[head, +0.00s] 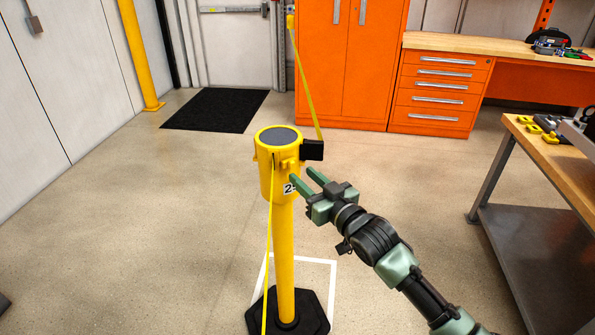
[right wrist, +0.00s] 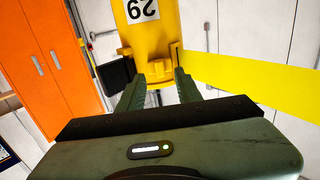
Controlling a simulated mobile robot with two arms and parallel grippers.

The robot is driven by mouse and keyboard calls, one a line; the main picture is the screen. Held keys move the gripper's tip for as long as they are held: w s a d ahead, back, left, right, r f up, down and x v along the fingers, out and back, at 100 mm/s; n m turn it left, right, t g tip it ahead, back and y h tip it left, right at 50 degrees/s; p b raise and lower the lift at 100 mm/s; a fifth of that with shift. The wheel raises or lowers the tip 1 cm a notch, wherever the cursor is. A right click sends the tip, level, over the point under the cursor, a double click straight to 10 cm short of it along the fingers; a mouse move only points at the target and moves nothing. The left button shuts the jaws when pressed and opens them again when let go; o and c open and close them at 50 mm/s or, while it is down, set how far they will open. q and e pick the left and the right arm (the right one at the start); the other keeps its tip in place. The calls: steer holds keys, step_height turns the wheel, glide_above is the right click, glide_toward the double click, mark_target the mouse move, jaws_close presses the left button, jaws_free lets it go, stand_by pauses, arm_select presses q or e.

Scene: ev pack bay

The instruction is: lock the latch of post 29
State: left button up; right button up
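Post 29 (head: 285,235) is a yellow barrier post with a thick head (head: 267,160) and a dark grey top. Its white number label (head: 290,188) is partly hidden by my right gripper in the head view; in the right wrist view the label (right wrist: 142,10) reads 29 upside down. Small yellow parts stick out of the head near the belt slot (head: 287,164); I cannot tell the latch's position. My right gripper (head: 302,177) is open, its green fingers apart and pointing at the head. In the right wrist view the fingertips (right wrist: 161,80) are close to the head; contact is unclear. My left gripper is not in view.
A yellow belt (head: 268,240) runs from the head toward me. A black belt end (head: 312,150) sits at the head's right side, with another belt (head: 305,90) running back. The post's black base (head: 310,318) stands by a white floor outline. A workbench (head: 560,165) stands right.

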mark_target(293, 167)
steer(key=shift+x, duration=1.9)
jaws_close()
